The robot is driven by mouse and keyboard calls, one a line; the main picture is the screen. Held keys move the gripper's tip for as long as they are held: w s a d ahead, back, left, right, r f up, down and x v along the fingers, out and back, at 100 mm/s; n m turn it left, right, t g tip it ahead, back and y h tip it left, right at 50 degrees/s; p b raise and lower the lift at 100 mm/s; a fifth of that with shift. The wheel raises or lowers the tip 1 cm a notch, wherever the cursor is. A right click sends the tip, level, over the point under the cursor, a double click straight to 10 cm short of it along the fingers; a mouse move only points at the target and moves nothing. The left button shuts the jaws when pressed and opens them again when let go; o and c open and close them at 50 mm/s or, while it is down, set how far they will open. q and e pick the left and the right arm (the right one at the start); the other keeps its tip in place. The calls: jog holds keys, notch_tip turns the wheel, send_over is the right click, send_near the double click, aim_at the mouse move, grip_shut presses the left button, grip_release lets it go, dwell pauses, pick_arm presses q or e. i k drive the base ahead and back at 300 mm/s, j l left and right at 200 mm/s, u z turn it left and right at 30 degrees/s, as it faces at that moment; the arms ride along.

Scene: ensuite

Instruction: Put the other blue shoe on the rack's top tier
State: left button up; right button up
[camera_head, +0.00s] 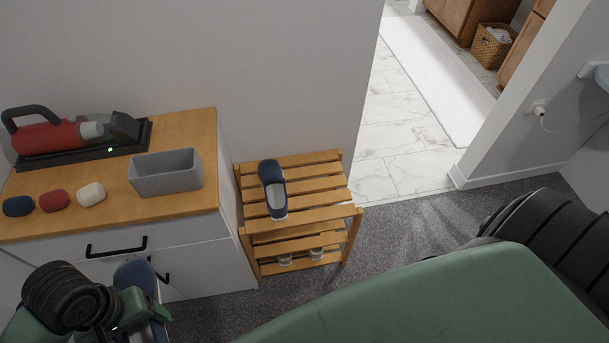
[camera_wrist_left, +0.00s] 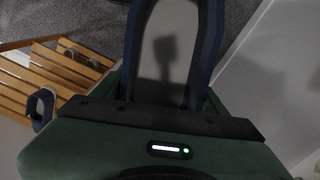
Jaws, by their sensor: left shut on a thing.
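One blue shoe (camera_head: 272,188) with a pale sole edge lies on the top tier of the wooden rack (camera_head: 318,212), toward its left side. My left gripper (camera_head: 142,300) is shut on the other blue shoe (camera_head: 133,275), in front of the cabinet and left of the rack. The held shoe (camera_wrist_left: 172,50) fills the upper middle of the left wrist view, its grey insole facing the camera. In that view the rack (camera_wrist_left: 50,78) and the shoe on it (camera_wrist_left: 42,108) show at the left. My right gripper is not seen.
A white cabinet with a wooden top (camera_head: 195,215) stands left of the rack, holding a grey bin (camera_head: 166,175), a red handheld vacuum (camera_head: 50,138) and several small rounded items. Pale shoes (camera_head: 300,256) sit on the rack's lower tier. The top tier's right side is bare.

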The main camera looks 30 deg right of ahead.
aim_at(317, 184)
jog(key=i+l, duration=0.1)
jog(key=l, duration=1.9)
jog(key=i+l, duration=0.45)
jog(key=l, duration=0.15)
